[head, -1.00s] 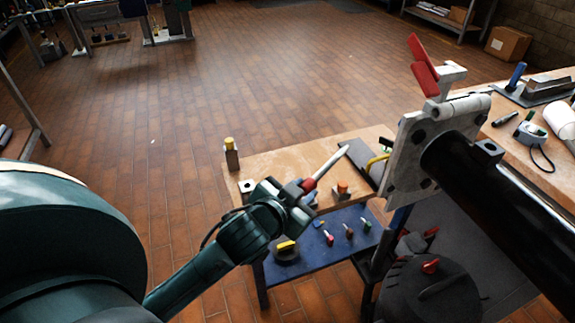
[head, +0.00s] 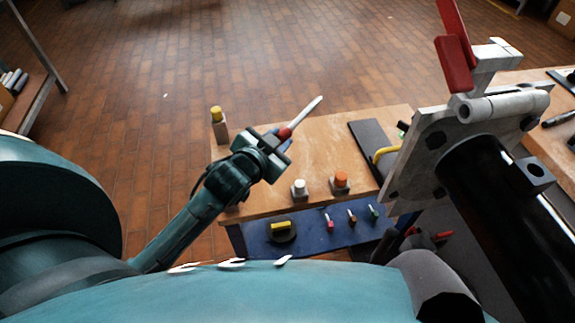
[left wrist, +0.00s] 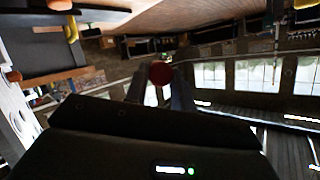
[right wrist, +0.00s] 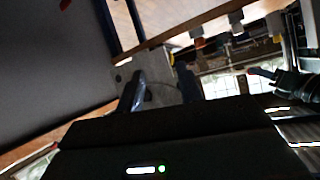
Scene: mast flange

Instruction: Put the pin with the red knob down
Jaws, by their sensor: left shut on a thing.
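My left gripper (head: 284,137) is shut on the pin with the red knob, gripping it at the knob end. The red knob (head: 285,133) shows at the fingers. The pin's pale shaft (head: 304,114) points up and to the right, tilted, and appears clear of the wooden table. In the left wrist view the round red knob (left wrist: 161,73) sits between the two fingers; the shaft is hidden there. My right gripper (right wrist: 162,90) shows only in its own wrist view, with fingers apart and nothing clearly held.
The wooden table (head: 320,145) carries blocks with yellow (head: 217,113), white (head: 299,184) and orange (head: 341,178) tops. A blue lower shelf (head: 310,240) holds small coloured-handled items. The flange plate (head: 425,150) and black mast (head: 490,190) stand at right. Bare wood lies mid-table.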

